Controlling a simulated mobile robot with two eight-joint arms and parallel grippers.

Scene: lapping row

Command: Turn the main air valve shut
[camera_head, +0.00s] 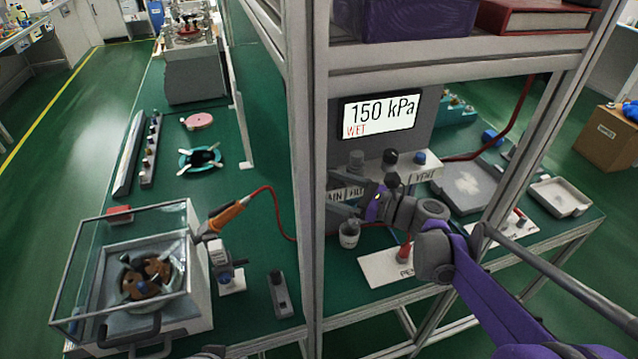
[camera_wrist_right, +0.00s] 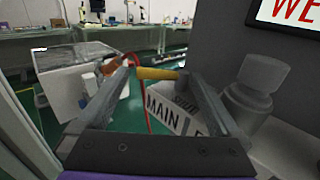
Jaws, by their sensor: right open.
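The main air valve's yellow lever (camera_wrist_right: 157,73) shows in the right wrist view, lying crosswise between my fingertips. Below it is a white label plate (camera_wrist_right: 168,112) reading MAIN, with SHUT partly covered by a finger. My right gripper (camera_wrist_right: 158,70) is open around the lever; I cannot tell whether either finger touches it. In the head view my right gripper (camera_head: 333,195) reaches left under the pressure display (camera_head: 380,115) and hides the lever. The partly covered valve labels (camera_head: 345,194) are behind it.
The display reads 150 kPa and WET. A grey knob (camera_wrist_right: 255,88) stands close right of my right gripper. A frame post (camera_head: 306,200) stands left of it and a shelf (camera_head: 450,52) above. A glass-sided box (camera_head: 130,270) stands left.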

